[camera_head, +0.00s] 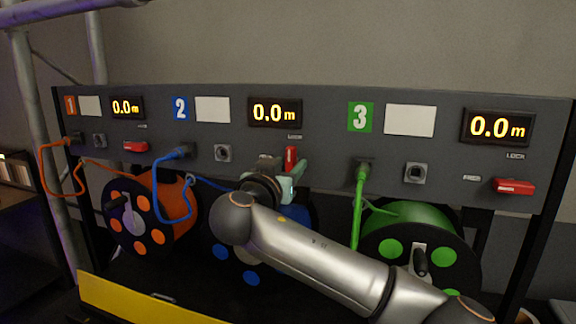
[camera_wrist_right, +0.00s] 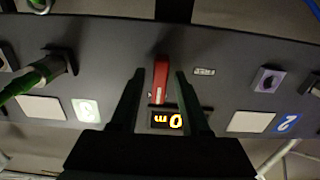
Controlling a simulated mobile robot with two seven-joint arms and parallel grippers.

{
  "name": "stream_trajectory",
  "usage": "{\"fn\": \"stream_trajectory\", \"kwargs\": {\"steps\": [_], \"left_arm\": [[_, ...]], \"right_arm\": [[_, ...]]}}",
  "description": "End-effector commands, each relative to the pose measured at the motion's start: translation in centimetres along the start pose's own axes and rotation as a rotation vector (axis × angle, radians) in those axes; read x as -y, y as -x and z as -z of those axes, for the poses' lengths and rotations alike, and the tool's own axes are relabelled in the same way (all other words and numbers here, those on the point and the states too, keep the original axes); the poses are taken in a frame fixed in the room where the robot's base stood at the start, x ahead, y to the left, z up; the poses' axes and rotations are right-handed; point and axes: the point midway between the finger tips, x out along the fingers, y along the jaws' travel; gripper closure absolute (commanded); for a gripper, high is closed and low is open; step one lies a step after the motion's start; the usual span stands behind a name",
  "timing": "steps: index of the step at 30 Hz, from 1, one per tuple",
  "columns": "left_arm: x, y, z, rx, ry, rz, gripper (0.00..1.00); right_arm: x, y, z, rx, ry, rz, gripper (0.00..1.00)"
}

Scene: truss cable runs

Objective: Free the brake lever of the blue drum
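The blue drum (camera_head: 251,278) hangs below panel section 2, largely hidden behind my right arm. Its red brake lever (camera_head: 290,157) stands upright under the 0.0 m display of that section. My right gripper (camera_head: 290,180) is at the lever, just below and in front of it. In the right wrist view, the red lever (camera_wrist_right: 161,80) lies between the two open fingers (camera_wrist_right: 161,74). A gap shows on each side of the lever there, so the fingers look clear of it. My left gripper is not in view.
The red levers of section 1 (camera_head: 135,146) and section 3 (camera_head: 514,186) lie level. An orange drum (camera_head: 170,200) is at left and a green drum (camera_head: 420,215) at right. A blue cable (camera_head: 165,190) and a green cable (camera_head: 358,205) hang from plugs on the panel.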

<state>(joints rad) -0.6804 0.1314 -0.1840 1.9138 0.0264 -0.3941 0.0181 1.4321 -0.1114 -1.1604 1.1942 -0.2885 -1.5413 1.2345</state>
Motion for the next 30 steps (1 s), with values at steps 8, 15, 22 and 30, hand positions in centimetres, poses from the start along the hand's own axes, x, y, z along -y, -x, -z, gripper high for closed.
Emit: {"fn": "stream_trajectory", "kwargs": {"steps": [8,15,22,30], "left_arm": [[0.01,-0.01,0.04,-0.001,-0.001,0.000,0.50],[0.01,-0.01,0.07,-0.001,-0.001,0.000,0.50],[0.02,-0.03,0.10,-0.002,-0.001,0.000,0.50],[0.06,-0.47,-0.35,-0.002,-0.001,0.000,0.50]], "right_arm": [[-0.01,0.02,0.01,0.000,0.000,0.000,0.87],[0.00,0.03,0.01,0.000,0.000,0.000,1.00],[0.00,0.04,0.00,0.000,0.001,0.000,1.00],[0.02,0.03,-0.20,0.001,0.045,0.000,1.00]]}}
